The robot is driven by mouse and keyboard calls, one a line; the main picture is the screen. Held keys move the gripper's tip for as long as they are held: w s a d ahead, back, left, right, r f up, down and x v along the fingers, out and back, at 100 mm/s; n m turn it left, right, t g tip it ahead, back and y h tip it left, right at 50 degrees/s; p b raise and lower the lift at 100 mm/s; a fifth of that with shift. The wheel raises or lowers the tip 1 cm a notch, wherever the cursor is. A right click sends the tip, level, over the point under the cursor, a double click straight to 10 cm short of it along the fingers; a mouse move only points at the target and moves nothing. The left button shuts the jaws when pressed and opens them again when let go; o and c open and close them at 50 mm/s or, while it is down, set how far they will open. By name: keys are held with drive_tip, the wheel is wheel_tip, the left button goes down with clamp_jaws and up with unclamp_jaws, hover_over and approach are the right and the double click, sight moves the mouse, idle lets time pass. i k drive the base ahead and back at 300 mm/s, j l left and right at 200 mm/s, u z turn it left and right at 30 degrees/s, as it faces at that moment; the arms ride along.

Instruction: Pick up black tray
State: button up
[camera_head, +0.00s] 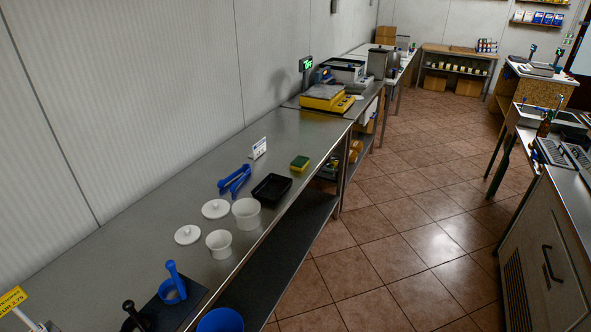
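The black tray (272,188) is a small, shallow, dark rectangular dish. It lies flat on the long steel counter (205,170) along the left wall, near the counter's front edge. It looks empty. Blue tongs (235,179) lie just left of it, and a yellow and green sponge (299,164) lies to its upper right. A white tub (247,213) stands just below it in the picture. My gripper does not show in this view.
White lids (215,209), a second white tub (219,243), and a blue mortar with pestle (173,285) stand nearer on the counter. A white price card (259,148) stands behind the tray. A yellow scale (327,98) is farther along. The tiled aisle (400,215) is clear.

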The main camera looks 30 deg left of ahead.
sight(270, 190)
drive_tip(key=i+u, duration=0.15)
drive_tip(key=i, duration=0.35)
drive_tip(key=i+l+u, duration=0.2)
drive_tip(key=i, duration=0.3)
drive_tip(key=i+l+u, duration=0.15)
drive_tip(key=i, duration=0.3)
drive_tip(key=i+l+u, duration=0.15)
drive_tip(key=i, duration=0.35)
drive_tip(key=i+l+u, duration=0.2)
drive_tip(key=i+u, duration=0.25)
drive_tip(key=i+l+u, duration=0.3)
drive_tip(key=u, duration=0.2)
drive_tip(key=i+l+u, duration=0.25)
drive_tip(key=l+u, duration=0.2)
drive_tip(key=i+l+u, duration=0.2)
drive_tip(key=l+u, duration=0.3)
drive_tip(key=l, duration=0.15)
